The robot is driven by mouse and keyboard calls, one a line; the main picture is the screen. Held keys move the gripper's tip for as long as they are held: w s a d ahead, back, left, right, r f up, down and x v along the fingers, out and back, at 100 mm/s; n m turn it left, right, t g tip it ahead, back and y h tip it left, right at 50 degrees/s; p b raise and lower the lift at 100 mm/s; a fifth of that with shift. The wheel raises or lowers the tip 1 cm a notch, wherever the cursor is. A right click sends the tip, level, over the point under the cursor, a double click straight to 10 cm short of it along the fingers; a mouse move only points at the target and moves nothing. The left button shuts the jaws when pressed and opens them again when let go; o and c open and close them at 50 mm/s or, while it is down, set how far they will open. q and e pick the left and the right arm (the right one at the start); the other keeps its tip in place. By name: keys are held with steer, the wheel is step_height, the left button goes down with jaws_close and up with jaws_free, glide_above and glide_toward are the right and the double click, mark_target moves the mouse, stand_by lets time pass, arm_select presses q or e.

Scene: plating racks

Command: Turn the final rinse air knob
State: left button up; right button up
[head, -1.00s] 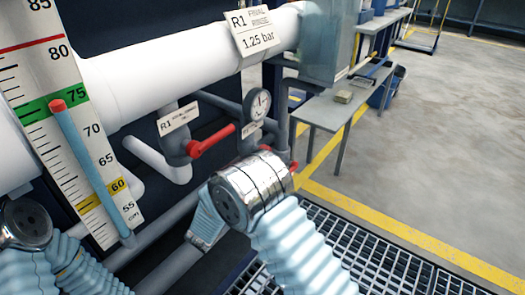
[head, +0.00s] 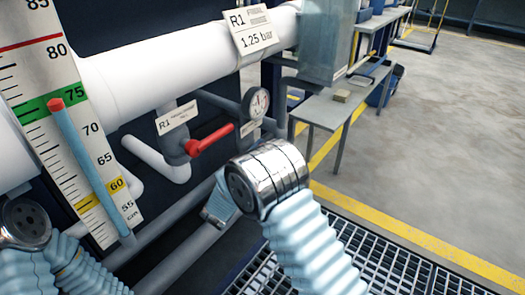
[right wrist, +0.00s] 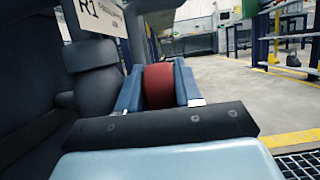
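A red rounded knob (right wrist: 158,86) shows in the right wrist view between the two blue fingers of my right gripper (right wrist: 160,88). The fingers lie along both its sides with no clear gap, so the gripper looks shut on it. In the head view my right wrist covers the knob and the fingertips. A round gauge (head: 257,103) sits just above and behind that wrist, too small to read. A label (head: 250,128) beside the gauge is partly visible and unreadable. My left wrist is at the left edge of the head view; its fingers are not seen.
A red lever handle (head: 210,139) on a grey valve is left of my right wrist. A white pipe (head: 170,65) with a 1.25 bar sign (head: 252,32) runs above. A level scale (head: 70,110) stands left. Floor grating (head: 390,260) and a grey table (head: 325,110) are right.

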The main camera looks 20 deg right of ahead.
steer(key=shift+d+g+y, duration=0.1)
steer(key=shift+g+y, duration=0.8)
steer(key=shift+y, duration=0.2)
steer(key=shift+f+g+y, duration=0.1)
steer(key=shift+g+y, duration=0.6)
steer(key=shift+y, duration=0.2)
steer(key=o, duration=0.7)
